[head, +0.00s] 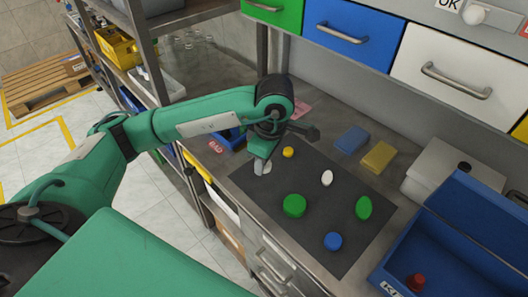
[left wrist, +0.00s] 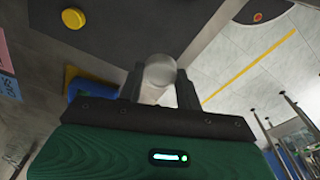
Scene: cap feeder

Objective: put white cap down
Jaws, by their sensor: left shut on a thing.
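My left gripper (head: 261,166) is shut on a white cap (left wrist: 158,74), seen between the two fingers in the left wrist view. In the head view the held cap (head: 263,168) shows as a small pale shape at the dark mat's far left part. I cannot tell whether it touches the mat (head: 330,205). Another white cap (head: 327,178) lies on the mat, to the right of the gripper. My right gripper is not in view.
On the mat are a yellow cap (head: 288,152), two green caps (head: 294,205) and a blue cap (head: 333,241). A blue kit box (head: 450,240) stands at right.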

